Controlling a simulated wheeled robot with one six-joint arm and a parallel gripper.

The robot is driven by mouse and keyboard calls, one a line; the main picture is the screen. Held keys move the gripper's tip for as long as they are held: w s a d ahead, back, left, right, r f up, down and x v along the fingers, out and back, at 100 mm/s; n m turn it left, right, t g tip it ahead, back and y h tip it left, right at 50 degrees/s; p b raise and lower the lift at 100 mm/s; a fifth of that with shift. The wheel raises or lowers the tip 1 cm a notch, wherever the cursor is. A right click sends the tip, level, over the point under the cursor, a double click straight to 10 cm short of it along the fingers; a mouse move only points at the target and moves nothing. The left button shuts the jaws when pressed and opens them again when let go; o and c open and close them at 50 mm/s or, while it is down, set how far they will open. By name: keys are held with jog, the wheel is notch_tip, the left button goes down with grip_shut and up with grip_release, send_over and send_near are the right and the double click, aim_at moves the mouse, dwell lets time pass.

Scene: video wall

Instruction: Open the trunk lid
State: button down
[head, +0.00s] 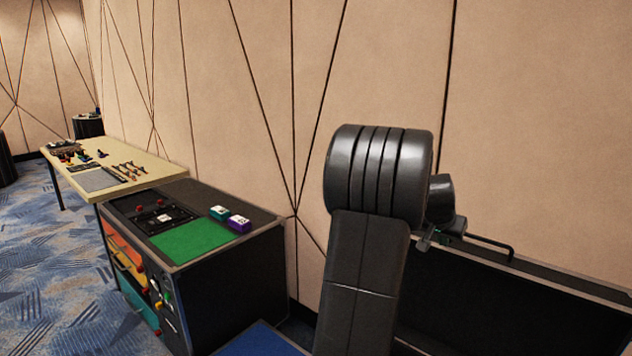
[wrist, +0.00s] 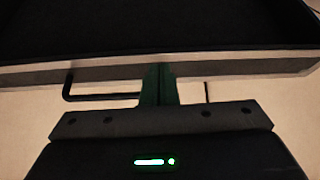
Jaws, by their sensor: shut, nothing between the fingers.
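The trunk lid (head: 520,310) stands raised at the lower right of the head view, its dark face towards me and its pale grey edge on top. Its hinge side is out of view. A black bar handle (head: 490,243) sticks out beyond that edge, and it also shows in the wrist view (wrist: 100,96), left of my fingers. My gripper (head: 426,243) is at the lid's upper edge, beside the handle, partly hidden by my arm. In the wrist view my gripper's fingers (wrist: 158,82) are shut and empty, overlapping the lid's grey edge (wrist: 230,67); I cannot tell whether they touch.
A black cabinet (head: 235,285) with coloured drawers and a green top panel (head: 190,241) stands left of my arm. A pale table (head: 150,165) with small items stands farther back. A beige wall (head: 540,130) rises close behind the lid. Blue carpet (head: 40,260) is clear at the left.

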jog(key=v, duration=1.4)
jog(key=p, duration=0.4)
send_over(446, 250)
notch_tip(446, 250, down, 11)
jog(key=shift+r, duration=0.2)
jog(key=shift+a, duration=0.2)
